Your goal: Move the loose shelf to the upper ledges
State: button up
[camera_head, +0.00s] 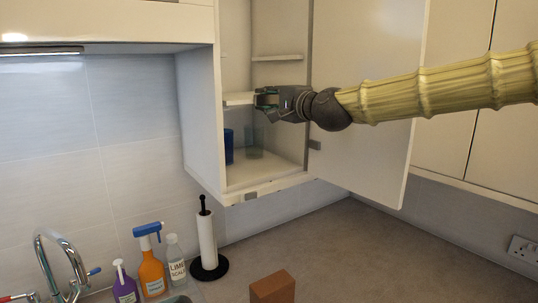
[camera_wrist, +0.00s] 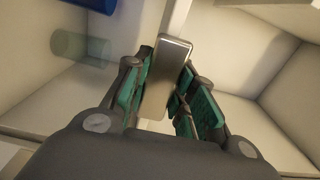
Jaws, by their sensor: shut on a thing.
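The loose shelf (camera_head: 238,99) is a pale board inside the open wall cabinet, at about mid height. Only its left part shows in the head view; my gripper hides the rest. My gripper (camera_head: 262,98) reaches in from the right and is shut on the shelf. In the wrist view the green-padded fingers (camera_wrist: 160,95) stand on both sides of the shelf's glossy end (camera_wrist: 167,75). A pale upper ledge (camera_head: 278,57) shows higher on the cabinet's inner wall, above the gripper. Whether the shelf touches any support is hidden.
A blue cup (camera_head: 228,147) and a teal glass (camera_head: 254,141) stand on the cabinet floor below the shelf. The open door (camera_head: 378,155) is at the right, behind my arm. Bottles (camera_head: 151,274), a paper roll (camera_head: 207,240) and a brown block (camera_head: 272,287) stand on the counter.

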jog(key=b+v, duration=0.1)
jog(key=v, duration=0.7)
jog(key=shift+s+d, duration=0.25)
jog(key=shift+s, duration=0.05)
